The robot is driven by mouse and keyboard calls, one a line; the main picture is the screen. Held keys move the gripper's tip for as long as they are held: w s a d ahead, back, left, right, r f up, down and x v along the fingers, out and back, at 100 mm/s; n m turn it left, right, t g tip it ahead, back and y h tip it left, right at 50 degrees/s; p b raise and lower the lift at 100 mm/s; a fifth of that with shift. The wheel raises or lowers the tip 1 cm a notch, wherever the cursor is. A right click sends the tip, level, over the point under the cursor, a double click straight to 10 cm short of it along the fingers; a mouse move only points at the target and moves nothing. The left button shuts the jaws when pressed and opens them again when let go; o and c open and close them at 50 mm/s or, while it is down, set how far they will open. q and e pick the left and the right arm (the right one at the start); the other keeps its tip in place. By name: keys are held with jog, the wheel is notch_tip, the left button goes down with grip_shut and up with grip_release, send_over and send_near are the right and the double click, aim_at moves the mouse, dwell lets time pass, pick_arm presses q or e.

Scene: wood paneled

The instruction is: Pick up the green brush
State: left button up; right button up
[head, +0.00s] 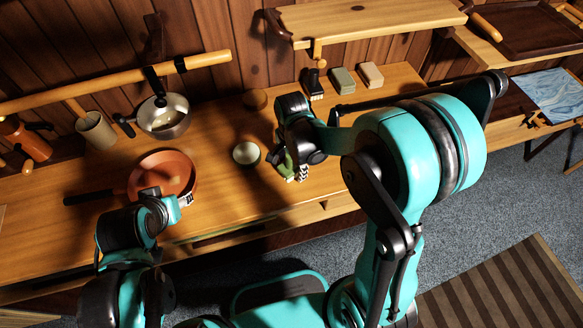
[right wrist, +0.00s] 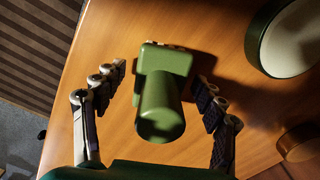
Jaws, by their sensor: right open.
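The green brush (right wrist: 162,100) stands on the wooden counter in the right wrist view, its rounded handle end pointing toward the camera. In the head view only a bit of the green brush (head: 286,166) shows, largely hidden by my right gripper (head: 293,170). In the right wrist view my right gripper (right wrist: 161,82) is open, with one finger on each side of the brush and visible gaps between. My left gripper (head: 183,201) is low at the left, by the front of the brown pan; its finger opening is not clear.
A green-rimmed bowl (head: 246,153) sits left of the brush and also shows in the right wrist view (right wrist: 300,40). The brown pan (head: 150,180), a metal pot (head: 163,122) and a cup (head: 97,131) stand further left. A dark brush (head: 313,85) and two blocks (head: 342,80) are behind.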

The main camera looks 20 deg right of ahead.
jog(key=shift+f, duration=0.15)
jog(key=c, duration=1.5)
jog(key=shift+o, duration=0.2)
jog(key=shift+r, duration=0.45)
jog(key=r+p, duration=0.1)
jog(key=r, duration=0.1)
jog(key=r+p, duration=0.1)
jog(key=r, duration=0.1)
jog(key=shift+s+d, duration=0.2)
jog(key=s+d+r+p, duration=0.3)
jog(key=s+d+r, duration=0.3)
jog(key=s+d, duration=0.1)
jog(key=shift+s+d, duration=0.3)
jog(key=shift+s, duration=0.25)
